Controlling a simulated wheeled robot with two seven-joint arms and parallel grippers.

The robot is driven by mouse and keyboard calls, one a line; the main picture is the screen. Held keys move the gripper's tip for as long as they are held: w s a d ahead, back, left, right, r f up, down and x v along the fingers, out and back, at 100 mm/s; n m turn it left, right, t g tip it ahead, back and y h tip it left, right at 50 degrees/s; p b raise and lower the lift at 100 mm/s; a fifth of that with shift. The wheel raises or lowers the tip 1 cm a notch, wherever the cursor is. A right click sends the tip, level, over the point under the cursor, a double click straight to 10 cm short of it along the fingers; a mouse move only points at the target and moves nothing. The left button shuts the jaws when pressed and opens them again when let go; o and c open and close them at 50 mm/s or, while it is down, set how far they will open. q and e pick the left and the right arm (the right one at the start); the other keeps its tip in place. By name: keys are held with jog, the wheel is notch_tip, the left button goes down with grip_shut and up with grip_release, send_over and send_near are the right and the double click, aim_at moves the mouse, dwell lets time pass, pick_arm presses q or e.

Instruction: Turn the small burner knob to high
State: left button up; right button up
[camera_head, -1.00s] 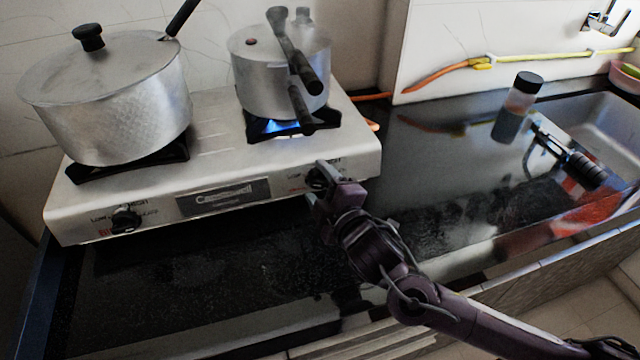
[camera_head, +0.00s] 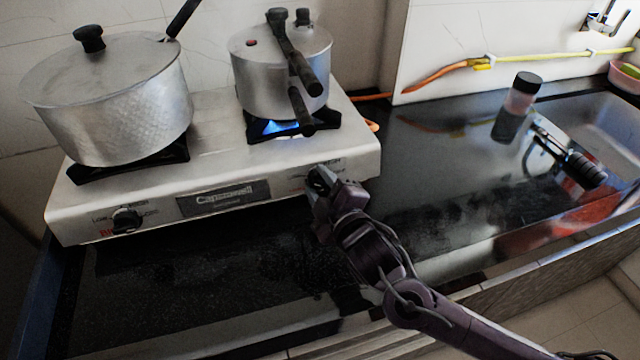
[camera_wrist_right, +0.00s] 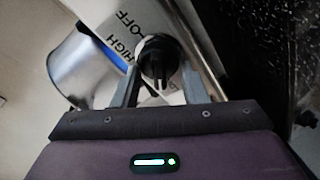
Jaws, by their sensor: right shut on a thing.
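The right burner knob (camera_head: 320,177), dark and round, sits on the stove's front panel. My right gripper (camera_head: 316,190) is at this knob, shut on it. In the right wrist view the black knob (camera_wrist_right: 157,56) lies between the two grey fingers (camera_wrist_right: 160,82), with the printed words OFF and HIGH beside it. The fingers partly hide the knob and its lettering. A blue flame (camera_head: 280,127) burns on the right burner under the pressure cooker (camera_head: 268,85). My left gripper is not in view.
The silver stove (camera_head: 215,150) has a second knob (camera_head: 126,219) at left. A large lidded pot (camera_head: 115,110) stands on the left burner. The black counter (camera_head: 440,150) holds a jar (camera_head: 523,92) at right, near the sink (camera_head: 610,115). An orange-yellow hose (camera_head: 450,72) runs along the wall.

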jog(key=m+p, duration=0.1)
jog(key=m, duration=0.2)
jog(key=m+t, duration=0.1)
jog(key=m, duration=0.3)
jog(key=shift+d+r+h+p, duration=0.1)
jog(key=shift+r+h+p, duration=0.05)
jog(key=shift+h+p, duration=0.25)
jog(key=m, duration=0.3)
jog(key=m+h+p, duration=0.1)
jog(key=m, duration=0.2)
jog(key=shift+w+d+t, duration=0.1)
jog(key=shift+d+t, duration=0.1)
jog(key=shift+t, duration=0.1)
jog(key=o, duration=1)
jog(key=shift+c, duration=0.2)
jog(key=v, duration=0.7)
jog(key=shift+s, duration=0.4)
